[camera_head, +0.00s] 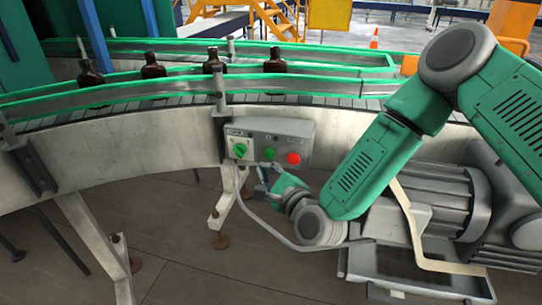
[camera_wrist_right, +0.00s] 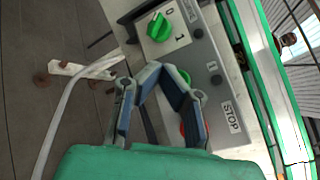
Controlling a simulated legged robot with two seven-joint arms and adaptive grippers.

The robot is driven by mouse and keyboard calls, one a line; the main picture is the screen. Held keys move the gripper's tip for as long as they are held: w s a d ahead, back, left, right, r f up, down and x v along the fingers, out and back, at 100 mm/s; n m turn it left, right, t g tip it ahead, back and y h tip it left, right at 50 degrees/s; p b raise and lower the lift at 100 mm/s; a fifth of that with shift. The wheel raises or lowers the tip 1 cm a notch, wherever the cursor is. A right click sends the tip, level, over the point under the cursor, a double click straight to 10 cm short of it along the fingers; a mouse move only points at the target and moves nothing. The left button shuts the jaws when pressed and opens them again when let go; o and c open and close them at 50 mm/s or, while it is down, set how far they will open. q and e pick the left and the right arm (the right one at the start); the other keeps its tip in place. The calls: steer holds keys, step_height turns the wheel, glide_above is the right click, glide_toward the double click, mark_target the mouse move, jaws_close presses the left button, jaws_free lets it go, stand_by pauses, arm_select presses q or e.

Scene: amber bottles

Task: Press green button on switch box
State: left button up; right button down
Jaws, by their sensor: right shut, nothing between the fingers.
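The grey switch box (camera_head: 267,129) is mounted on the side of the conveyor. It carries a green rotary knob (camera_head: 239,150) on the left, a green button (camera_head: 269,153) in the middle and a red button (camera_head: 293,158) on the right. My right gripper (camera_head: 262,182) is just below and in front of the box, shut and empty. In the right wrist view its fingertips (camera_wrist_right: 155,71) meet, and a finger partly covers the green button (camera_wrist_right: 185,76). The red button is mostly hidden there. Contact with the box cannot be made out. My left gripper is not in view.
The curved conveyor (camera_head: 130,150) bears several amber bottles, one of them here (camera_head: 275,62), between green rails. A pale cable (camera_head: 262,222) hangs below the box. A grey motor (camera_head: 440,195) stands at the right behind my arm. Open floor shows below the box.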

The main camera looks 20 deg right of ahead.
mark_target(269, 154)
steer(key=shift+w+d+r+b, duration=0.15)
steer(key=shift+w+b, duration=0.15)
steer(key=shift+w, duration=0.8)
steer(key=shift+d, duration=0.1)
steer(key=shift+d, duration=0.35)
steer(key=shift+a, duration=0.35)
steer(key=shift+d, duration=0.25)
steer(key=shift+w, duration=0.3)
